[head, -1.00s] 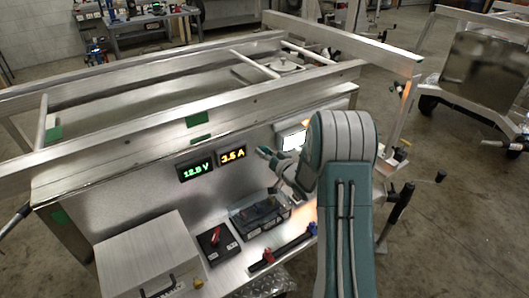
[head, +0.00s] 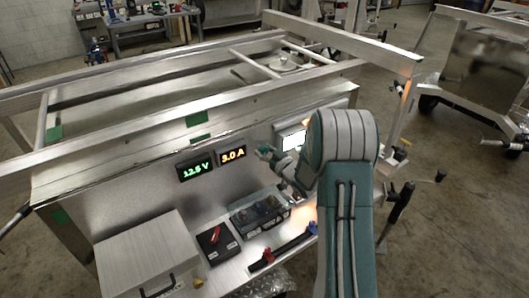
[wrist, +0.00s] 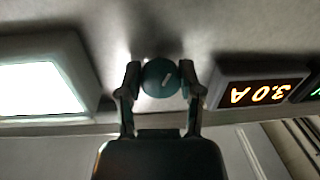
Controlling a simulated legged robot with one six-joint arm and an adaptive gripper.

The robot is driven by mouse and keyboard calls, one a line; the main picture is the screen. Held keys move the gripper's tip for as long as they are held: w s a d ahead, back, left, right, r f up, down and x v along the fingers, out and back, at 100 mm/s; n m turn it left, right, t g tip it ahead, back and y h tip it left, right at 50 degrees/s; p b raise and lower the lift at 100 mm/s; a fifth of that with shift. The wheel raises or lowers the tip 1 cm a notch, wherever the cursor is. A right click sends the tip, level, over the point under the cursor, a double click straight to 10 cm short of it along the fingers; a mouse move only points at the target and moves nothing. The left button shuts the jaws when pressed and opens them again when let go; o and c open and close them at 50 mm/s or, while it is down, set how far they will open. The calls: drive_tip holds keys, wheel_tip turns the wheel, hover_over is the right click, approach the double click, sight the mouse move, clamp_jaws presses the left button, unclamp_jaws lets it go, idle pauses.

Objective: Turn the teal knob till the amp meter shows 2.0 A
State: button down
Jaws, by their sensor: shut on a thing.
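The teal knob (wrist: 161,78) is round with a pale pointer mark, and sits on the metal panel in the wrist view. My gripper (wrist: 160,84) is shut on it, one finger on each side. In the head view my gripper (head: 266,153) is at the panel, right of the amp meter, and mostly covers the knob. The amp meter (head: 233,154) glows orange and reads 3.0 A. In the wrist view the meter (wrist: 262,93) is upside down beside the right finger.
A green volt meter (head: 195,169) reads 12.5 V left of the amp meter. A bright white screen (head: 292,140) is right of the knob; it also shows in the wrist view (wrist: 40,76). Below is a shelf with a red switch box (head: 217,242), a battery-like box (head: 260,214) and a metal case (head: 148,255).

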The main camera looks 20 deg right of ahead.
drive_tip(key=shift+r+n, duration=0.1)
drive_tip(key=shift+n, duration=1.8)
drive_tip(key=shift+c, duration=1.3)
unclamp_jaws()
drive_tip(key=shift+w, duration=0.1)
drive_tip(key=v, duration=1.2)
drive_tip(key=shift+a+r, duration=0.1)
